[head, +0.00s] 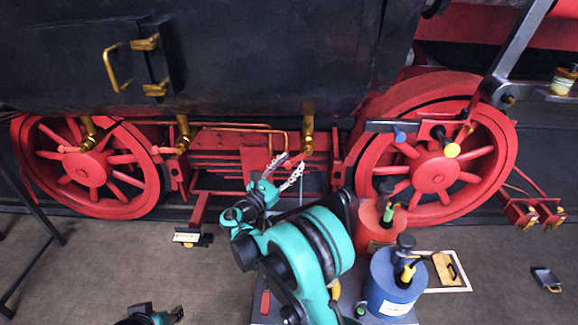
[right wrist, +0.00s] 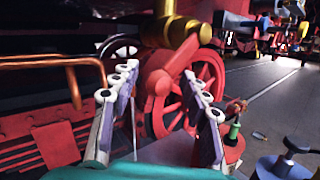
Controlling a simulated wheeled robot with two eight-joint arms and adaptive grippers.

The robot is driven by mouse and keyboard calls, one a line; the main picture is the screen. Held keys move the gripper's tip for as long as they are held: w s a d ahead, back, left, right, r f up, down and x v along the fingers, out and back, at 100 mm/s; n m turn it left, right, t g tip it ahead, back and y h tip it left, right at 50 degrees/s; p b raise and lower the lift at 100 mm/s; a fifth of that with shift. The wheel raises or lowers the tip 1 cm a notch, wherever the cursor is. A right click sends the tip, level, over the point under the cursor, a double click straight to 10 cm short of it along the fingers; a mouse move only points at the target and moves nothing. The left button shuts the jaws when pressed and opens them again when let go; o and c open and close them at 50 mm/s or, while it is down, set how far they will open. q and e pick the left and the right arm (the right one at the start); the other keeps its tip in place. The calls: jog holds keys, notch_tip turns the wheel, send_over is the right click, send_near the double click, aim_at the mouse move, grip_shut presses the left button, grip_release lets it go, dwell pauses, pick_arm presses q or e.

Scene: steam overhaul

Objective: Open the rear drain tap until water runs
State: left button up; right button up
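Several brass drain taps hang under the black cylinder casing: one at left (head: 89,132), one in the middle (head: 183,132) and one at right (head: 308,128). I cannot tell by label which is the rear one. My right gripper (head: 290,170) is just below and left of the right tap. No water shows at any tap. Part of my left gripper (head: 165,316) shows at the bottom edge; its fingers are not clear.
Red wheels stand at left (head: 93,170) and right (head: 436,170). A copper pipe (head: 230,126) runs behind the taps. A red can (head: 372,230) and a blue can (head: 392,288) stand close right of my right arm. The floor at left is mostly clear.

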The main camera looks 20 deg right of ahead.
jog(key=shift+a, duration=0.1)
jog(key=v, duration=1.2)
